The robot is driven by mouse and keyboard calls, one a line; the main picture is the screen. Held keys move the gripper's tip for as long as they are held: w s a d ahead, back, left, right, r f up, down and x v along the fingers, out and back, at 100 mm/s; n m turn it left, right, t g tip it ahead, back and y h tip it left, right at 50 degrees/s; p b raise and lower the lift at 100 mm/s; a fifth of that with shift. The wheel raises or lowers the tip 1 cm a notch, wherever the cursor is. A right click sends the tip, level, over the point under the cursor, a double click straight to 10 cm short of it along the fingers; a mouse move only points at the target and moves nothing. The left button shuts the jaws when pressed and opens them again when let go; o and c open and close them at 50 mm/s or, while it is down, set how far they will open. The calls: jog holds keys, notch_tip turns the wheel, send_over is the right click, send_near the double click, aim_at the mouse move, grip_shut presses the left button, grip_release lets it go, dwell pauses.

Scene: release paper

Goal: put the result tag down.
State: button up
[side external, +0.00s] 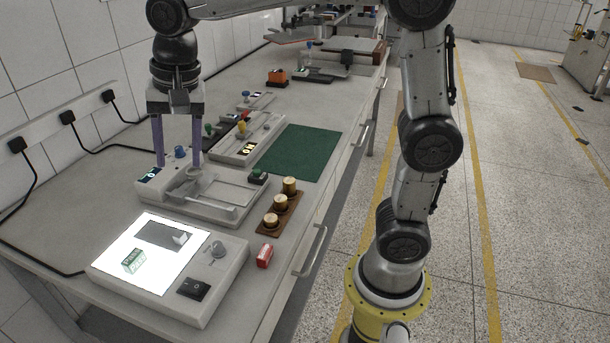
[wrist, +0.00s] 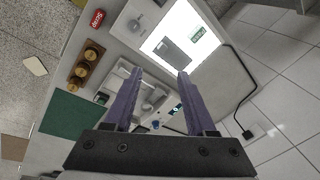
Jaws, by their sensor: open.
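A green-and-white tag (side external: 133,260) lies on the lit white panel (side external: 190,270) of the light box at the front. It also shows in the wrist view (wrist: 197,34). A red tag with white lettering (side external: 264,255) sits on the bench to the right of the light box, and in the wrist view (wrist: 97,18) too. I cannot tell from the frames which one is the result tag. My gripper (side external: 178,163) has its two purple fingers apart with nothing held between them. It points down above the grey tray device (side external: 215,205), behind the light box; both tags are clear of it.
A dark grey rectangle (side external: 165,234) lies on the lit panel. A wooden strip with brass weights (side external: 281,202) stands right of the tray device. A green mat (side external: 300,152) and a device with coloured knobs (side external: 245,140) lie farther back. Black cables run along the wall.

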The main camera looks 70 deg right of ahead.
jog(key=s+d+f+n+t, duration=0.1)
jog(key=s+d+n, duration=0.1)
jog(key=s, duration=0.5)
jog(key=s+d+f+n+t, duration=0.1)
jog(key=s+d+f+n, duration=0.1)
jog(key=s+n, duration=0.3)
jog(key=s+d+f+n+t, duration=0.1)
jog(key=s+d+f+n, duration=0.1)
jog(key=s, duration=0.6)
jog(key=shift+s+d+n, duration=0.35)
jog(key=shift+d+n, duration=0.2)
jog(key=shift+n, duration=0.45)
